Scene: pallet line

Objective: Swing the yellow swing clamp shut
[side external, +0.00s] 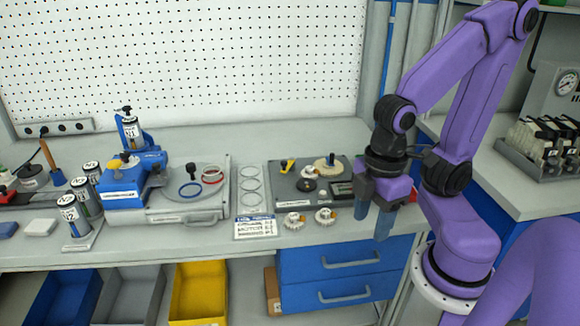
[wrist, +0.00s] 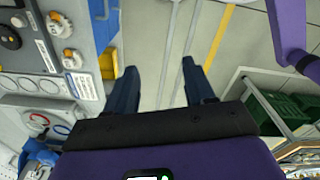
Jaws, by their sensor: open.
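The yellow swing clamp (side external: 287,166) appears as a small yellow lever at the back left of a dark grey fixture plate (side external: 318,206) on the bench. Its exact angle is too small to tell, and I cannot make it out in the wrist view. My gripper (side external: 373,216) is open and empty, pointing down at the bench's front right edge, to the right of the fixture and well apart from the clamp. In the wrist view, my gripper's two dark blue fingers (wrist: 158,68) stand apart with only floor between them.
A round tan disc (side external: 328,161) and small parts sit on the fixture. White-and-orange knobs (side external: 325,216) lie in front of it. A blue press (side external: 122,186), labelled canisters (side external: 84,196) and a tray with rings (side external: 213,175) stand left. Drawers (side external: 345,262) are below.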

